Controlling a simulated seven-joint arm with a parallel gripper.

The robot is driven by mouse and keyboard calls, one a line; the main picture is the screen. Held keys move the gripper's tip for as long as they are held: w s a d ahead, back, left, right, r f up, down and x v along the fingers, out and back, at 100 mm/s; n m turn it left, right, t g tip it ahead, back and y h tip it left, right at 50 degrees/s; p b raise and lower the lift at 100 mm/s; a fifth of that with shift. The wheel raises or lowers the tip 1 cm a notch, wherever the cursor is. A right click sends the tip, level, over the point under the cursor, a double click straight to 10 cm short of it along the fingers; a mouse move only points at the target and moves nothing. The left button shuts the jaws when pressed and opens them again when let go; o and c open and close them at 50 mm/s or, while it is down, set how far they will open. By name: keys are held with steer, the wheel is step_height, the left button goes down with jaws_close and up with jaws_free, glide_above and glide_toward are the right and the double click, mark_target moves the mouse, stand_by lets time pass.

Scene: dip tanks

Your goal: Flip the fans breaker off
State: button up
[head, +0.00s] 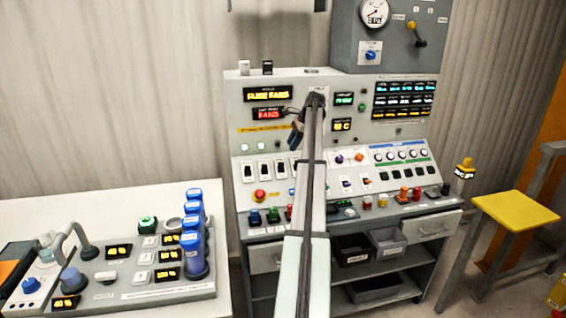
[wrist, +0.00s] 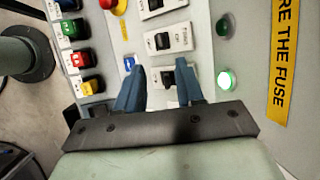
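A row of white breakers with black rockers (head: 264,171) sits on the sloped grey console in the head view. Their labels are too small to read there, so I cannot tell which is the fans breaker. My gripper (wrist: 159,68) is open, its two blue fingers apart. One breaker (wrist: 166,76) shows between and beyond the fingertips, partly hidden by them; I cannot tell whether they touch it. Another breaker (wrist: 158,42) lies just above it in the wrist view. In the head view my gripper (head: 296,136) is small and dark, close to the panel above the row's right end.
An amber display (head: 268,94) reads "FUSE FANS" and a red display (head: 267,114) reads "FANS". A lit green lamp (wrist: 226,80) is right of the fingers. Coloured push-buttons (wrist: 82,57) line the left. A red mushroom button (head: 259,195) sits below the breakers.

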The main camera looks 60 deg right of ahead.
mark_target(282, 163)
steer(key=x, duration=1)
steer(key=shift+w+f, duration=0.1)
steer(key=shift+f, duration=0.05)
jaws_close()
